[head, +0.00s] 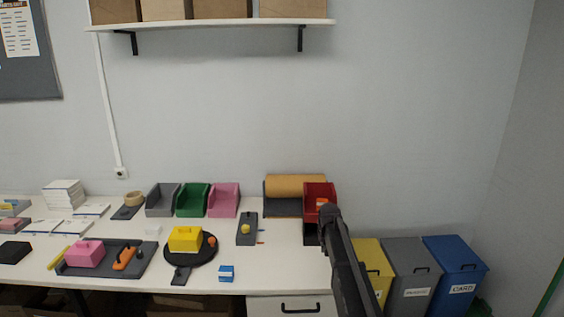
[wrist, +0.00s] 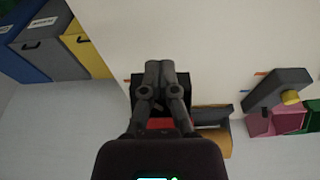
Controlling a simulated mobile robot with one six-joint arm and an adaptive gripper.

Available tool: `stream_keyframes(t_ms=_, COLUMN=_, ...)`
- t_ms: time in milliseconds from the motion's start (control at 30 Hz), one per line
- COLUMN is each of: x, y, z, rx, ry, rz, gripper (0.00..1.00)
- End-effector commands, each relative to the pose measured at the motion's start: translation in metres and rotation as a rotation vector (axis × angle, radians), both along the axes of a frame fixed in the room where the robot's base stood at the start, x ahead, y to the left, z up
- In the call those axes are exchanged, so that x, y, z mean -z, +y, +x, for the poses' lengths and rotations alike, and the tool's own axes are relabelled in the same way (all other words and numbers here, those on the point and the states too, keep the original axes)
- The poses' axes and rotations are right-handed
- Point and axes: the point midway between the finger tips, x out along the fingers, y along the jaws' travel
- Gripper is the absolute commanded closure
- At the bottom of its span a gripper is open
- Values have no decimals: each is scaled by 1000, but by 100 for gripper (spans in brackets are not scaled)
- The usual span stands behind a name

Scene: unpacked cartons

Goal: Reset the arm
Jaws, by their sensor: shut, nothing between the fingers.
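My gripper (wrist: 160,68) shows in the wrist view with its two dark fingers together and nothing between them. In the head view my dark arm (head: 345,262) rises from the bottom edge and ends at the right end of the table, in front of the red bin (head: 320,191). It hides part of that bin and of the table's right edge. In the wrist view a red patch of the bin (wrist: 160,123) shows just behind the fingers. I cannot tell how far the fingers are from it.
The white table (head: 290,262) has a clear patch at its front right. A yellow box (head: 185,238) sits on a round black stand, with a small blue box (head: 226,273) nearby. Grey, green and pink bins stand behind. Yellow, grey and blue waste bins (head: 455,275) stand right of the table.

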Motion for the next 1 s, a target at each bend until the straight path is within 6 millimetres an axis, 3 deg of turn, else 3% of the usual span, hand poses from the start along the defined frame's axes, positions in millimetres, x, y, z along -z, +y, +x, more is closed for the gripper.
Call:
stream_keyframes(t_ms=33, x=1, y=1, z=-37, rx=-3, ry=16, rz=0, gripper=100)
stream_keyframes(t_ms=100, x=1, y=2, z=-73, rx=-6, ry=38, rz=1, gripper=100)
stream_keyframes(t_ms=400, x=4, y=6, z=-226, rx=-21, ry=137, rz=3, gripper=100)
stream_keyframes(t_ms=600, x=5, y=7, z=-310, rx=-30, ry=194, rz=4, gripper=100)
stream_keyframes(t_ms=800, x=5, y=8, z=-350, rx=-35, ry=224, rz=6, gripper=100)
stream_keyframes(t_ms=1000, x=5, y=8, z=-354, rx=-36, ry=230, rz=6, gripper=100)
